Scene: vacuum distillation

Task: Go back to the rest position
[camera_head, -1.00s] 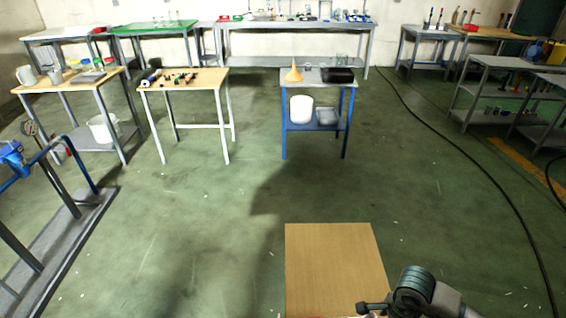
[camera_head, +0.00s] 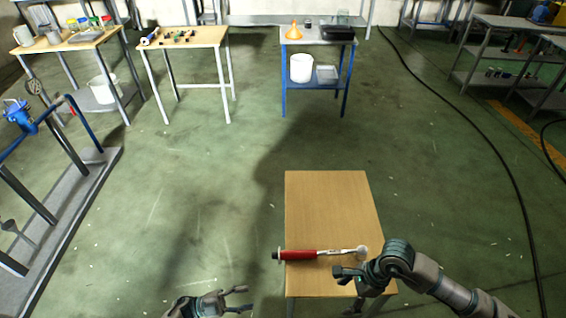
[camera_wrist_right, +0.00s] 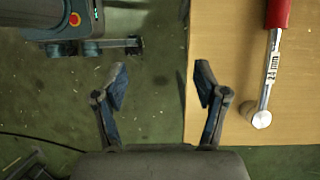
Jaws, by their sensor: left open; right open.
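My right gripper (camera_head: 346,288) is open and empty near the front right part of the small wooden table (camera_head: 330,205). In the right wrist view its two fingers (camera_wrist_right: 160,80) stand apart with only floor and the table edge between them. My left gripper (camera_head: 228,300) is open and empty at the bottom of the head view, left of the table and over the floor. A tool with a red handle and metal shaft (camera_head: 302,254) lies across the table. It also shows in the right wrist view (camera_wrist_right: 278,12), right of the fingers, apart from them.
A blue-framed table (camera_head: 318,80) with an orange funnel (camera_head: 294,30) stands farther back. Two wooden-topped tables stand at the back left. A grey metal frame with blue parts (camera_head: 70,215) is at the left. A black cable (camera_head: 470,130) runs along the right floor. The middle floor is clear.

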